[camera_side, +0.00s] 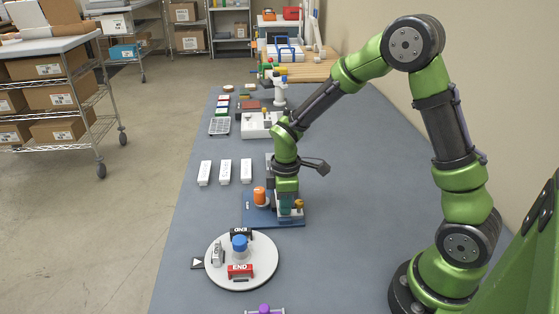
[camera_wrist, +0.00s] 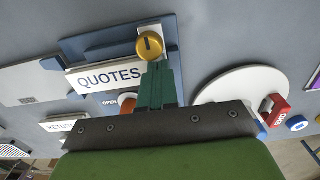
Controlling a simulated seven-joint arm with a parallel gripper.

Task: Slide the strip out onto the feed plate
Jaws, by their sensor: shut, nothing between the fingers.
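A white strip lettered QUOTES (camera_wrist: 106,77) lies on a blue fixture (camera_wrist: 75,45) in the wrist view. The fixture (camera_side: 258,219) shows in the side view, with an orange knob (camera_side: 259,196) and a brass knob (camera_side: 298,204). My gripper (camera_side: 288,211) is over the fixture's right part, shut and empty. In the wrist view its teal fingers (camera_wrist: 157,68) are together beside the strip's right end, just below the brass knob (camera_wrist: 150,46). Whether they touch the strip is unclear.
Several white boxes (camera_side: 225,171) stand behind left. The bench right of the fixture is clear.

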